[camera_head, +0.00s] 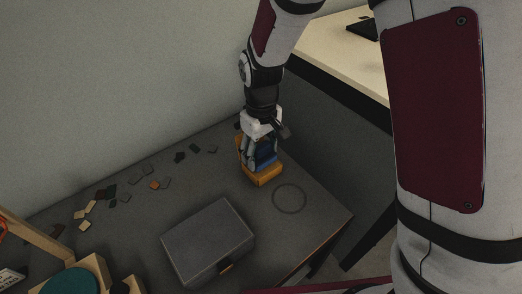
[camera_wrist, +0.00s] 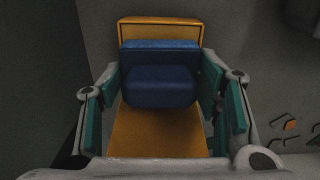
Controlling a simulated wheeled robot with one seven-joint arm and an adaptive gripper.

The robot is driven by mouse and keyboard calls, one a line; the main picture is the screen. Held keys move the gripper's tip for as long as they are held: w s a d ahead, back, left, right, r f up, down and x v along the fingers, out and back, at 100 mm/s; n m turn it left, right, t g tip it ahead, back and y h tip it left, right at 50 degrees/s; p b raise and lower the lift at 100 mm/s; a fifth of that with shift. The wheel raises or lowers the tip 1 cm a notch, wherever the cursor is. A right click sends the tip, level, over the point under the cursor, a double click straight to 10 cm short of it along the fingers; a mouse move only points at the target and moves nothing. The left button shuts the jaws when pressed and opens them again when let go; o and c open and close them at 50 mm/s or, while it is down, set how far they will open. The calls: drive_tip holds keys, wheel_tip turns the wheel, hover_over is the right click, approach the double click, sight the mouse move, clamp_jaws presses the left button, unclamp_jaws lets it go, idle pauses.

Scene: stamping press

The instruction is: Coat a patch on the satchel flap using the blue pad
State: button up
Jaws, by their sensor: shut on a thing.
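The blue pad (camera_wrist: 160,87) sits between the green-lined fingers of my gripper (camera_wrist: 163,95), which is shut on it. The pad is inside or just over a yellow-orange holder (camera_wrist: 158,135); I cannot tell if it still rests there. In the head view, my gripper (camera_head: 262,156) points down at the holder (camera_head: 265,179), near the table's back edge, with a little of the blue pad (camera_head: 266,163) showing. The grey satchel (camera_head: 207,240) lies on the table to the lower left, its flap on top and a small orange-brown clasp at its front.
A dark ring mark (camera_head: 289,198) is on the grey table (camera_head: 310,222) right of the holder. Several small leather swatches (camera_head: 154,184) lie scattered at left. A wooden stand with a teal disc (camera_head: 70,283) is at lower left. A pale bench (camera_head: 345,55) stands behind.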

sight(261, 144)
drive_tip(key=shift+f, duration=0.55)
idle(1.4)
drive_tip(key=shift+r+p, duration=2.65)
drive_tip(key=shift+r, duration=0.9)
